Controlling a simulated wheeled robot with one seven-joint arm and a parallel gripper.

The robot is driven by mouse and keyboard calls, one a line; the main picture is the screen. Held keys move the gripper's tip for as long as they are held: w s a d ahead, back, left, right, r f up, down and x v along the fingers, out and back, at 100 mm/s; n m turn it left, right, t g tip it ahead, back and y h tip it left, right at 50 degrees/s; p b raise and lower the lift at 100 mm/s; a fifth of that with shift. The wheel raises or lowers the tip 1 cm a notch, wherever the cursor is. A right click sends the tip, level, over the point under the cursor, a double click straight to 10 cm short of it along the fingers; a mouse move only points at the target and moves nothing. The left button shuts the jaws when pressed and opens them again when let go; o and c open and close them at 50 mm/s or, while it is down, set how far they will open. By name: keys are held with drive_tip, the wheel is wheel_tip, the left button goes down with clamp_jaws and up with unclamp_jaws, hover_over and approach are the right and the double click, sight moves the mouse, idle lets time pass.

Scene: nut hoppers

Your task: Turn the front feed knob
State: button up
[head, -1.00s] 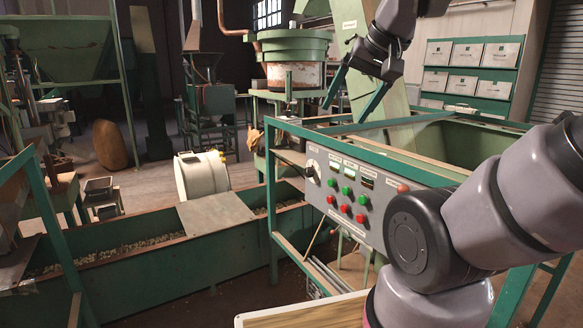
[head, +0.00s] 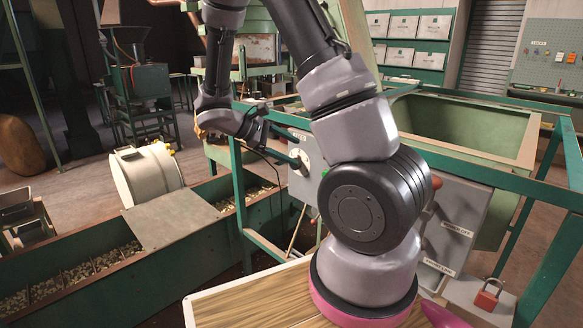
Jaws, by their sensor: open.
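The front of the green-framed hopper bench carries a grey control panel (head: 306,188). A white round dial with a dark knob (head: 303,160) sits at the panel's left end, under a small label. My gripper (head: 293,154) is open in front of this knob, with its thin fingers reaching right toward it. The fingers are small in the picture, so I cannot tell whether they touch the knob or are around it. My own arm hides most of the panel's middle, including most of the colored buttons.
A trough of nuts (head: 70,280) with a flat cover plate (head: 172,222) runs at the left. A white drum (head: 147,175) lies behind it. Green frame rails surround the panel. A wooden top (head: 255,305) is below my arm.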

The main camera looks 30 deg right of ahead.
drive_tip(key=w+a+f+n+t+h, duration=0.3)
drive_tip(key=w+f+n+t+h, duration=0.2)
drive_tip(key=w+f+n+t, duration=0.55)
drive_tip(key=w+d+f+g, duration=0.1)
drive_tip(key=d+g, duration=0.1)
drive_tip(key=d, duration=0.7)
drive_tip(key=shift+w+d+f, duration=0.3)
drive_tip(key=shift+w+d, duration=0.05)
drive_tip(key=shift+w, duration=0.05)
drive_tip(key=shift+g, duration=0.25)
clamp_jaws()
